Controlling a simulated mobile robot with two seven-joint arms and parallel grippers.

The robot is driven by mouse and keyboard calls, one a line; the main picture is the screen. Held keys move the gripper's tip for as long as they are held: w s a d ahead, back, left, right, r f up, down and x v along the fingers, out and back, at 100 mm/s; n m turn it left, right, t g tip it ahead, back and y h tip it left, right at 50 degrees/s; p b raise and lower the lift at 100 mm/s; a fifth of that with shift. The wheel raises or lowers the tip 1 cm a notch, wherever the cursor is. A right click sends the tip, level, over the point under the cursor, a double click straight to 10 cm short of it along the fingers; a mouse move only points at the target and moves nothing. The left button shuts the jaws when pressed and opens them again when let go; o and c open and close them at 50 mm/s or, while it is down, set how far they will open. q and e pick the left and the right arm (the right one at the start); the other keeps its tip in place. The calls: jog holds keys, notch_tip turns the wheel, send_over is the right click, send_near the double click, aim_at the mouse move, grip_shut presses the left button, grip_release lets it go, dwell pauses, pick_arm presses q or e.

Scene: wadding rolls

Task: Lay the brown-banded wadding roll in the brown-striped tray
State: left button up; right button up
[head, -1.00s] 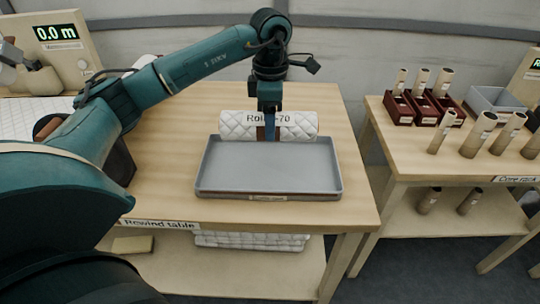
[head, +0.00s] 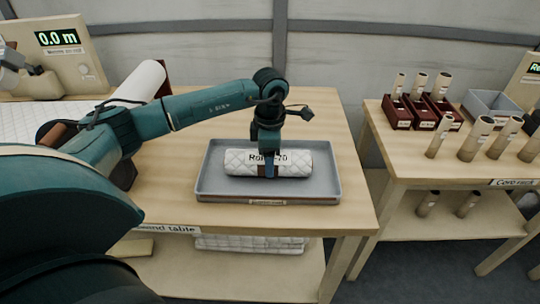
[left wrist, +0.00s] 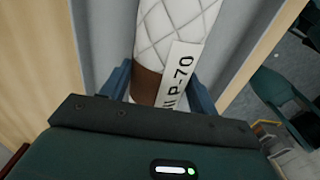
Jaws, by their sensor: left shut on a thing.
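The white quilted wadding roll (head: 240,163), labelled "Roll P-70", lies lengthwise across the picture inside the outline of the grey tray (head: 210,188). The tray has a brown stripe along its front edge and stands on the rewind table. My left gripper (head: 268,170) points down and is shut around the middle of the roll. The left wrist view shows the roll's brown band (left wrist: 146,84) between the two blue fingers. I cannot tell whether the roll touches the tray floor. My right gripper is not in view.
The wooden rewind table (head: 180,185) is bare around the tray. Another white roll (head: 146,80) lies at the back left by a length counter (head: 60,45). A core rack (head: 410,155) with dark red boxes (head: 420,110) and several cardboard cores stands at the right.

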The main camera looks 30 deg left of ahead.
pick_arm(q)
jog(key=shift+f, duration=0.2)
jog(key=o, duration=1)
jog(key=shift+r, duration=0.1)
jog(key=shift+c, duration=0.2)
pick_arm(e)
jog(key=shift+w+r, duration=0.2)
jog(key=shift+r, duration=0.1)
pick_arm(q)
jog(key=shift+r, duration=0.25)
notch_tip(320, 180, up, 10)
jog(key=shift+r+b, duration=0.25)
jog(key=shift+b, duration=0.3)
jog(key=shift+r, duration=0.7)
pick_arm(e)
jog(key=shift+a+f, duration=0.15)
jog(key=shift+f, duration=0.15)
